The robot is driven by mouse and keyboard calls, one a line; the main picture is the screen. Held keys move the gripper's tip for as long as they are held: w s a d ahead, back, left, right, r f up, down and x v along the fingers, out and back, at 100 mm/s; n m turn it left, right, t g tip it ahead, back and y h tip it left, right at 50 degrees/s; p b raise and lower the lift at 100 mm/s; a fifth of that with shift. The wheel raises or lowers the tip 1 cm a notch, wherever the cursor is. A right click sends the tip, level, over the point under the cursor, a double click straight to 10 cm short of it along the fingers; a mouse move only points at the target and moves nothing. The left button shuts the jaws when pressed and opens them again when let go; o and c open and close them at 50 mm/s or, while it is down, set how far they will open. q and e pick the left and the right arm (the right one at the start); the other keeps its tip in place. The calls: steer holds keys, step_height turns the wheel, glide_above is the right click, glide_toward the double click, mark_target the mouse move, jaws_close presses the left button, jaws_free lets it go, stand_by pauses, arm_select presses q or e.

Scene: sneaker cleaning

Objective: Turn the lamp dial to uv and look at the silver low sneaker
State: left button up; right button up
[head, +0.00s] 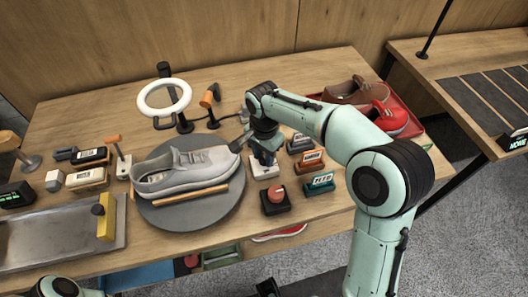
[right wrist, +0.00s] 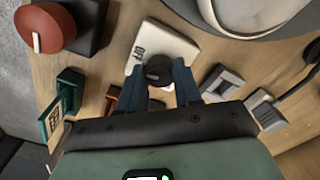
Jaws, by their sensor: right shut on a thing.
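The silver-grey low sneaker (head: 186,170) rests on a round grey turntable (head: 215,215), toe to the right. The ring lamp (head: 165,98) stands behind it; its ring is white. The lamp dial is a black knob (right wrist: 159,70) on a white base plate (right wrist: 178,45), which shows under my right gripper in the head view (head: 264,169). In the right wrist view my right gripper (right wrist: 160,76) has its blue fingers shut on the knob. Dark lettering on the plate looks like "OFF"; the knob's setting is unclear. My left gripper is out of view.
A red tray (head: 413,124) holds brown and red shoes behind my right arm. A wooden stick (head: 180,208) lies before the sneaker. A metal tray (head: 60,240) is at left.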

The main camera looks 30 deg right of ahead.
steer(key=n+p, duration=0.2)
steer(key=n, duration=0.3)
steer(key=shift+r+n, duration=0.1)
steer(key=shift+n, duration=0.2)
steer(key=n+p, duration=0.2)
steer(key=n, duration=0.3)
steer(key=n+p, duration=0.1)
steer(key=n, duration=0.4)
steer(key=shift+n, duration=0.4)
arm_select(q)
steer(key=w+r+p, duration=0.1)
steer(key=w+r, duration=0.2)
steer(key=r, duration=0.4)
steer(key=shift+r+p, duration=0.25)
steer(key=shift+p, duration=0.05)
arm_select(e)
steer(key=n, duration=0.5)
steer(key=shift+n, duration=0.3)
steer(key=o, duration=1)
steer(key=shift+o, duration=0.2)
